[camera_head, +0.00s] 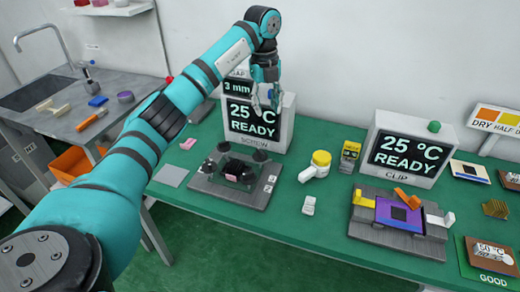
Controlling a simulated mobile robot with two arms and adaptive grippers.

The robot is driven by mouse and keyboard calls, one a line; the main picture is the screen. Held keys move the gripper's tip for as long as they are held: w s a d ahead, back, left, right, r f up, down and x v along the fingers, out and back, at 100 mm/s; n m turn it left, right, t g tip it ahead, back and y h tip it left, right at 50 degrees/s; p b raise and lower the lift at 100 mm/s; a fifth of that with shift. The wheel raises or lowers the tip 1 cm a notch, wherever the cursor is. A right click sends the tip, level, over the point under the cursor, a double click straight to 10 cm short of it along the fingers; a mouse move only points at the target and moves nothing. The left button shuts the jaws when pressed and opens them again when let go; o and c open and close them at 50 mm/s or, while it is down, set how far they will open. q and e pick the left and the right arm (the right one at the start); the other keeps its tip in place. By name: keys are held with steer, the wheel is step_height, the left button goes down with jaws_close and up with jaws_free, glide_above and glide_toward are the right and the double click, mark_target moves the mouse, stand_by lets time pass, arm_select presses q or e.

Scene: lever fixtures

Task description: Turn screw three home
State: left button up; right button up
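The screw fixture (228,193) is a grey base on the green table. Several dark round knobs or screw heads stand around a dark part with pink pieces in its middle. I cannot tell which one is screw three or how far any is turned. My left gripper (265,104) hangs fingers down above and behind the fixture, in front of the SCREW display box (278,128). Its fingers look spread with nothing between them, and it is apart from the fixture. The box reads 25 °C READY, with 3 mm above. My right gripper is not in view.
A yellow-and-white tool (316,167), a small yellow device (349,156) and a white block (309,205) stand right of the fixture. The clip fixture (385,235) and CLIP display (403,150) are farther right. A grey flat plate (171,176) lies left.

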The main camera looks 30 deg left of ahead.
mark_target(260, 151)
arm_select(q)
steer(key=shift+g+y, duration=0.3)
steer(key=f, duration=0.5)
steer(key=a+f, duration=0.1)
steer(key=f, duration=0.5)
steer(key=f+p, duration=0.1)
steer(key=f, duration=0.4)
steer(key=shift+s+a+f, duration=0.2)
steer(key=shift+s+a, duration=0.1)
steer(key=shift+s, duration=0.1)
jaws_close()
